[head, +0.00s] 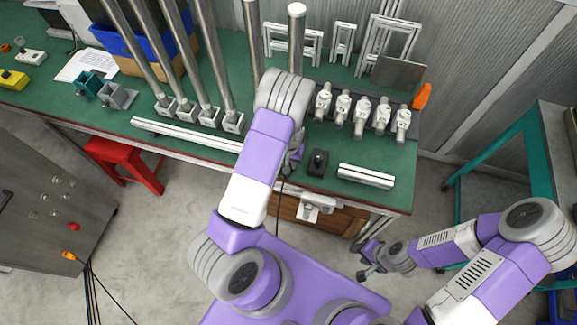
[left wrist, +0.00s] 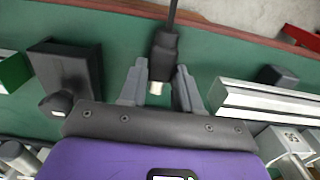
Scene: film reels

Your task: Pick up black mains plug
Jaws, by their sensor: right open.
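The black mains plug (left wrist: 164,52) shows in the left wrist view, with a pale metal tip and a black cable running over the table edge. It lies on the green table top (left wrist: 225,55). My left gripper (left wrist: 160,78) is open, with its two grey fingers on either side of the plug's tip end. In the head view my left arm hides the plug, and only the cable (head: 278,205) shows hanging at the table's front edge. My right gripper (head: 367,263) is open and empty, low over the floor right of my base.
A black box with a knob (left wrist: 68,72) stands left of the gripper in the wrist view; it also shows in the head view (head: 318,162). An aluminium profile (left wrist: 265,100) lies close on the other side. Several white-and-metal fittings (head: 362,112) stand farther back.

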